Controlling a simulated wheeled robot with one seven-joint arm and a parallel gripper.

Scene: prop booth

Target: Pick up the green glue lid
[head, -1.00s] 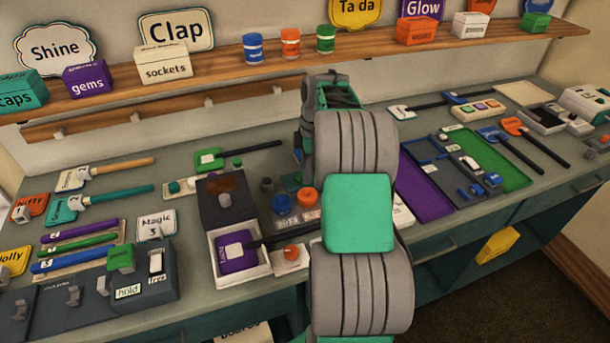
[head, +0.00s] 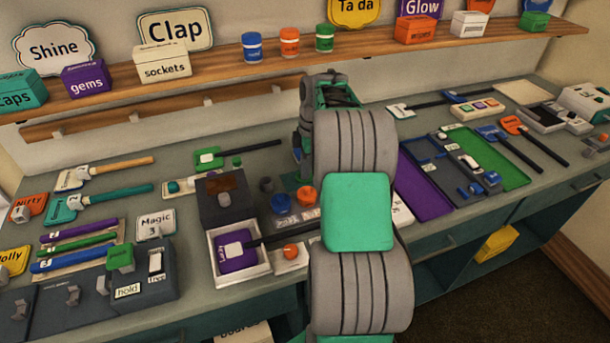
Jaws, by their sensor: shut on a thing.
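My gripper (head: 303,160) points down over the middle of the bench, just behind a blue lid (head: 281,203) and an orange lid (head: 307,196). My own arm hides most of it, including the fingertips. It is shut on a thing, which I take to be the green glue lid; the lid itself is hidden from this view. A green jar (head: 325,38) stands on the shelf with a blue jar (head: 253,47) and an orange jar (head: 290,42).
A purple tray (head: 425,185) lies right of my arm. The wooden shelf (head: 200,74) runs along the wall behind.

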